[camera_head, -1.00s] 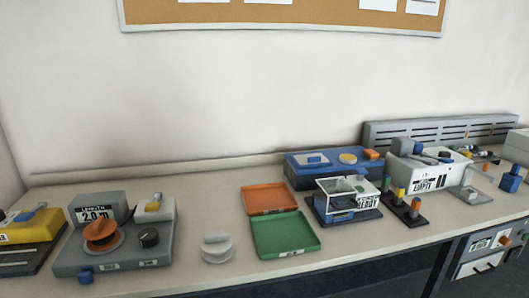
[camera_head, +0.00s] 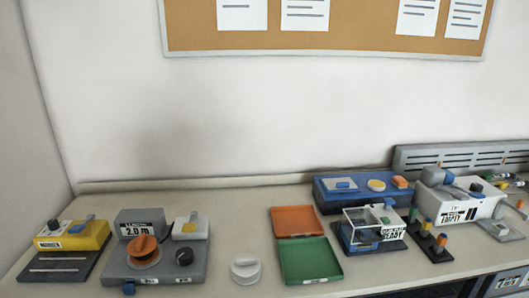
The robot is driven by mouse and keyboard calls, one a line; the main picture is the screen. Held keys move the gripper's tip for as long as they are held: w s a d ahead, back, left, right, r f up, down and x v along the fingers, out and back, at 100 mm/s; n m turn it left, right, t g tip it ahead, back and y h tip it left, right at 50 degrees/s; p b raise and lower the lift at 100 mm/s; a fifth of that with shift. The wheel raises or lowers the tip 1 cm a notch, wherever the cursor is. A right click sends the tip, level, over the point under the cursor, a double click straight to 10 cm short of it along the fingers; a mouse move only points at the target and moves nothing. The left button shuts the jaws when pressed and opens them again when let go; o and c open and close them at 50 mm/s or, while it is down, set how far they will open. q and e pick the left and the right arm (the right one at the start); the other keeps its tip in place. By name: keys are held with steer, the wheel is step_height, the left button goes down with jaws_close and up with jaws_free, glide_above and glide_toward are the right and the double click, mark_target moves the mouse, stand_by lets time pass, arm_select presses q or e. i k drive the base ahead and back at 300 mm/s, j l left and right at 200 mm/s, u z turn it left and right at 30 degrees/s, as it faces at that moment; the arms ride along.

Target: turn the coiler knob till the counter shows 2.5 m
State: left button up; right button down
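The coiler (camera_head: 194,263) is a grey machine at the left of the bench in the head view. Its counter (camera_head: 138,229) reads 2.0 m. A black knob (camera_head: 184,257) sits on its top at the right. Neither of my grippers is in view.
A yellow device (camera_head: 75,235) stands left of the coiler. A white round part (camera_head: 246,268), a green tray (camera_head: 310,260) and an orange tray (camera_head: 294,220) lie to its right. Further right are a blue box (camera_head: 340,197) and a clear-sided device marked READY (camera_head: 394,233).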

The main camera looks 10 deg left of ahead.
mark_target(184, 256)
steer(key=l+u, duration=0.2)
steer(key=u, duration=0.3)
steer(key=i+l+u, duration=0.1)
steer(key=l+u, duration=0.15)
steer(key=u, duration=0.2)
steer(key=l+u, duration=0.25)
steer(key=u, duration=0.25)
